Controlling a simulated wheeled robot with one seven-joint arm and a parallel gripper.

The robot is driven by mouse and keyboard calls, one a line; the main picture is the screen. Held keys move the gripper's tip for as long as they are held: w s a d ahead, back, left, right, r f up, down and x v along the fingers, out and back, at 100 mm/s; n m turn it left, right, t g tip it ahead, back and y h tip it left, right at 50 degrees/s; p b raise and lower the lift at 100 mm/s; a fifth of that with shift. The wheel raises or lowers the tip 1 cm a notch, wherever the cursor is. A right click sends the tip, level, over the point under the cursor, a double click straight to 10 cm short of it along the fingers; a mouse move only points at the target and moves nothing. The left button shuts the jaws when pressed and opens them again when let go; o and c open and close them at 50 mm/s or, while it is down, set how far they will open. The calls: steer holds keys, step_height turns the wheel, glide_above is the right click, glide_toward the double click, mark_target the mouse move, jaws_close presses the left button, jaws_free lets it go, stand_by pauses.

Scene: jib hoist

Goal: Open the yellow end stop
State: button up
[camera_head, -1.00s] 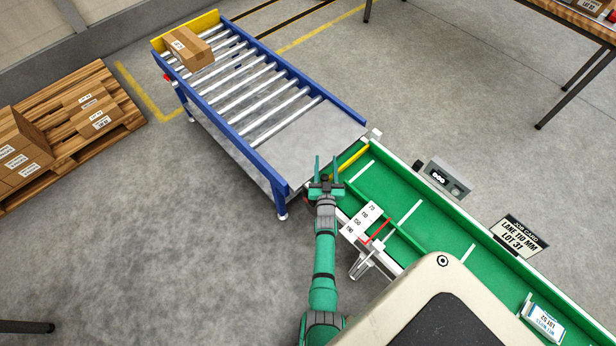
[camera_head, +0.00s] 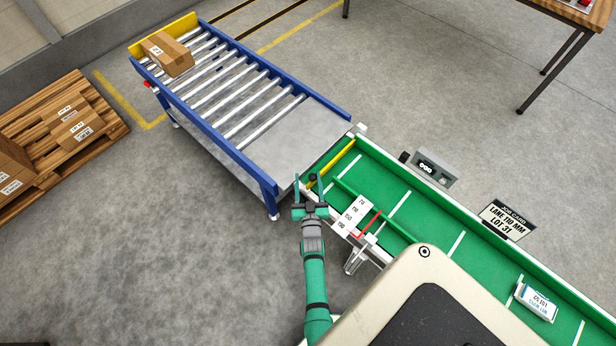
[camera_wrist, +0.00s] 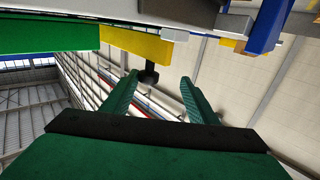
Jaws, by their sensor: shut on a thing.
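The yellow end stop (camera_head: 332,163) is a bar across the end of the green conveyor, beside the roller table. In the wrist view its yellow end (camera_wrist: 137,44) shows above my fingers, with a black knob (camera_wrist: 149,76) hanging below it. My gripper (camera_head: 311,187) is at the near end of the bar, at the conveyor's corner. Its fingers (camera_wrist: 160,98) stand either side of the knob and are shut on it. The knob (camera_head: 313,178) also shows between the fingers in the head view. The exact contact is hard to see.
The blue-framed roller table (camera_head: 240,160) with a carton (camera_head: 167,54) adjoins the conveyor. A red pointer (camera_head: 369,223) and white scale (camera_head: 348,219) sit on the near conveyor edge. A white packet (camera_head: 537,299) lies on the green belt (camera_head: 440,240). Floor left of my arm is clear.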

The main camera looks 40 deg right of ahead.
steer(key=v, duration=0.6)
steer(key=shift+a, duration=0.15)
stand_by(0.4)
stand_by(0.5)
steer(key=v, duration=1.1)
steer(key=shift+w, duration=0.1)
